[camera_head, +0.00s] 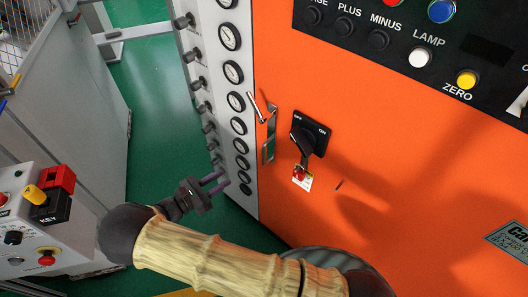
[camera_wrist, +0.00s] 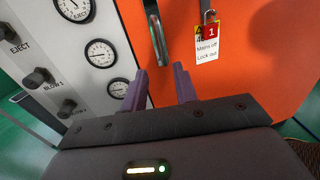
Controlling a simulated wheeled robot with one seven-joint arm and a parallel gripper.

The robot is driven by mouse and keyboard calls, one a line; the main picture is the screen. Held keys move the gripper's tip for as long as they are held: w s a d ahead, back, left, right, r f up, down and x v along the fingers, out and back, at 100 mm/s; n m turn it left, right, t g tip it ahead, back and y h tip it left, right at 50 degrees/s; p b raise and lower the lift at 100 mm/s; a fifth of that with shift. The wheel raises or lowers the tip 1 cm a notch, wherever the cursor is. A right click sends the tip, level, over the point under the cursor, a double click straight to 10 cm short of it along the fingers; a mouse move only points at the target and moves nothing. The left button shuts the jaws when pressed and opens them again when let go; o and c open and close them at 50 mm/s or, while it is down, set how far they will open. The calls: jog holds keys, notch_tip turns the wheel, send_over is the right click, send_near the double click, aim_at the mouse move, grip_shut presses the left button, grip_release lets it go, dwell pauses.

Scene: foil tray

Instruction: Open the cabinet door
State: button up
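The orange cabinet door (camera_head: 385,180) fills the right of the head view and looks shut; it also shows in the wrist view (camera_wrist: 245,65). A metal latch handle (camera_head: 270,120) sits near its left edge, with a lever sticking out at the top. Its lower part shows in the wrist view (camera_wrist: 157,42), above and between my fingertips. My gripper (camera_head: 219,182) is open and empty, with purple fingers apart. In the head view it is left of and below the handle, not touching it. In the wrist view the gripper (camera_wrist: 162,80) points toward the cabinet below the handle.
Right of the handle is a black rotary switch (camera_head: 311,133) with a red padlock (camera_head: 300,172) and tag. A grey panel of gauges and knobs (camera_head: 215,60) borders the door's left. A control box (camera_head: 35,220) stands at left. Green floor (camera_head: 150,100) is clear between.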

aim_at(264, 162)
jog(key=p+x, duration=0.3)
jog(key=x, duration=1.4)
jog(key=shift+w+d+p, duration=0.15)
jog(key=shift+d+p, duration=0.05)
jog(key=shift+p, duration=0.1)
grip_shut()
